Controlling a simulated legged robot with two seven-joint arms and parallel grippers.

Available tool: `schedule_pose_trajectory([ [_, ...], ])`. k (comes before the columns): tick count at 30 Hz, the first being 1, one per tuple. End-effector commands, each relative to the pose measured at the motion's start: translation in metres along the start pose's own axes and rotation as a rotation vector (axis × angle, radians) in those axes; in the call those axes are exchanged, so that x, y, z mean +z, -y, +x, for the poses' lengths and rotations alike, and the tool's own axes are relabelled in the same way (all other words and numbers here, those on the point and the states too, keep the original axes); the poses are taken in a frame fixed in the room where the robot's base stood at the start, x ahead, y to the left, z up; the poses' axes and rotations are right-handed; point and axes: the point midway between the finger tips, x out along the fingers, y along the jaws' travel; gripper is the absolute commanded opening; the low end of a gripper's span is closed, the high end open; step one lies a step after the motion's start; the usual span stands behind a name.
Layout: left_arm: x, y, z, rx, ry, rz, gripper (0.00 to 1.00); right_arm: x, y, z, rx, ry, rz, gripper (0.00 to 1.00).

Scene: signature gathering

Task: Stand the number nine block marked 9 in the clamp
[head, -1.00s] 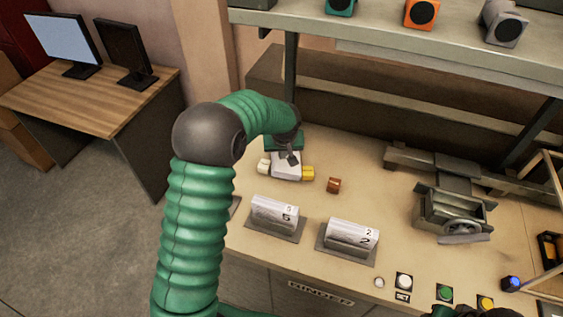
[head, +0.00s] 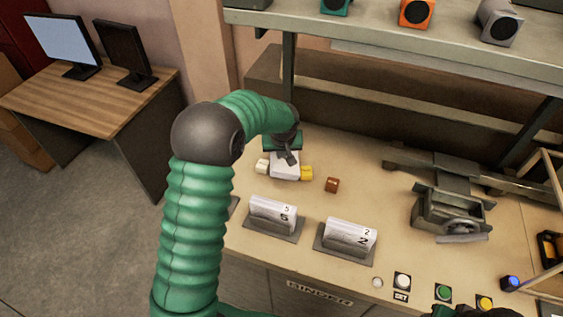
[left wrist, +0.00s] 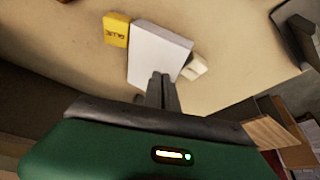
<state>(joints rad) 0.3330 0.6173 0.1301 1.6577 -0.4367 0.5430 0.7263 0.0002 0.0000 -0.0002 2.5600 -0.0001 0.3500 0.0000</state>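My left gripper (head: 290,157) reaches down over a plain white block (head: 285,170) at the back left of the workbench. Its two fingers (left wrist: 161,88) look shut together in the left wrist view, with their tips over the white block (left wrist: 155,52). I cannot tell whether they touch it. No 9 is readable on any block. White pieces marked 5 (head: 272,213) and 2 (head: 350,235) stand in dark holders. A grey metal clamp (head: 450,212) with a handwheel stands at the right, and it looks empty. My right gripper's fingers do not show.
A yellow block (left wrist: 117,30) with lettering and a cream piece (left wrist: 194,67) flank the white block. Push buttons (head: 402,281) line the front right. A shelf (head: 400,45) overhangs the back.

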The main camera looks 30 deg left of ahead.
Motion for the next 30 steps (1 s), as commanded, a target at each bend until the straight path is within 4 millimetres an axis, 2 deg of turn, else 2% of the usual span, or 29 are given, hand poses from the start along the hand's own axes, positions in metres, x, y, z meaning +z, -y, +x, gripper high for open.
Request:
schedule_pose_trajectory([
  [2, 0.000, 0.000, 0.000, 0.000, 0.000, -0.001, 0.14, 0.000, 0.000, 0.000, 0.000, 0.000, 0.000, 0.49],
  [17, 0.000, 0.000, 0.000, 0.000, 0.000, -0.001, 0.79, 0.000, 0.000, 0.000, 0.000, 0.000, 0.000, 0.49],
  [26, 0.000, 0.000, -0.001, 0.000, 0.000, -0.001, 0.80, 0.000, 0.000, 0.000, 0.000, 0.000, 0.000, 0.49],
  [30, -0.001, 0.000, -0.014, 0.002, -0.004, -0.001, 0.80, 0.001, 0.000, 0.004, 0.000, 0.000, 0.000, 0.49],
])
